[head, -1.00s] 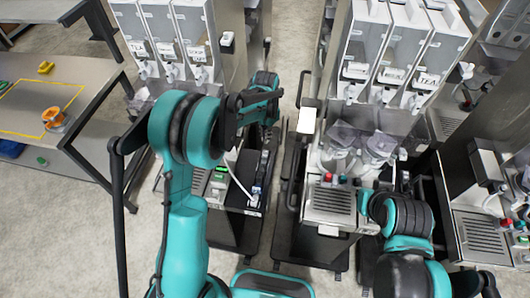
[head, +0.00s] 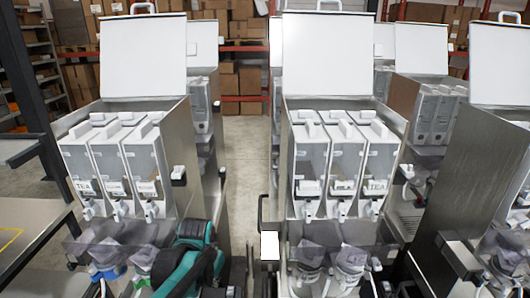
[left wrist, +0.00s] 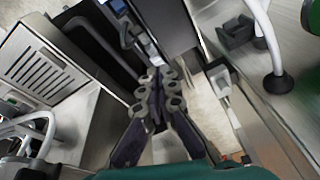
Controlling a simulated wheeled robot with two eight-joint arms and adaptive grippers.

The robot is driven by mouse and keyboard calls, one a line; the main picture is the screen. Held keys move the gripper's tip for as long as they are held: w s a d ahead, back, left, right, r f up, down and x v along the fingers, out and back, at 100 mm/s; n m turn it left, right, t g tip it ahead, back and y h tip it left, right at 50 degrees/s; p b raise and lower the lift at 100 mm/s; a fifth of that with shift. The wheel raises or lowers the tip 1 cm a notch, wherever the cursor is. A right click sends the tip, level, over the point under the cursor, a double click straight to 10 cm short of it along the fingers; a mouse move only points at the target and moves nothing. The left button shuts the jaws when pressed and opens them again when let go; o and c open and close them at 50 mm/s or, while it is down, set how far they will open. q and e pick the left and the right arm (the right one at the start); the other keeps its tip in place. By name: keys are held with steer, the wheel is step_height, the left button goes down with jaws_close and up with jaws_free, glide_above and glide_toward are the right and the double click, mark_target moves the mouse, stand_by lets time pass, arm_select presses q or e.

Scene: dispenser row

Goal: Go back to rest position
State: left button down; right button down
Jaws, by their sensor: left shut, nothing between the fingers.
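My left gripper (left wrist: 157,82) is in the middle of the left wrist view. Its two dark fingers come together at the tips, shut and empty. Nearby are a metal drip grate, a dark panel and bare floor. In the head view my teal left arm shows low, in front of the left dispenser's lower right side; I cannot make out the fingers there. My right gripper cannot be seen.
The left dispenser (head: 172,125) and the middle dispenser (head: 293,135) have open lids and white canisters, some labelled TEA. A floor gap (head: 243,170) lies between them. Another dispenser (head: 480,150) stands at right. A metal table (head: 28,215) is at left.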

arm_select(q)
steer(key=s+a+f+n+t+b, duration=0.1)
steer(key=s+f+n+t+b, duration=0.1)
steer(key=s, duration=0.6)
steer(key=s+a+f+n+t+b, duration=0.1)
steer(key=s+f+b, duration=0.3)
steer(key=s, duration=0.4)
steer(key=shift+s+a+n+t+b, duration=0.15)
steer(key=shift+a+n+t+b, duration=0.3)
steer(key=shift+t+b, duration=0.4)
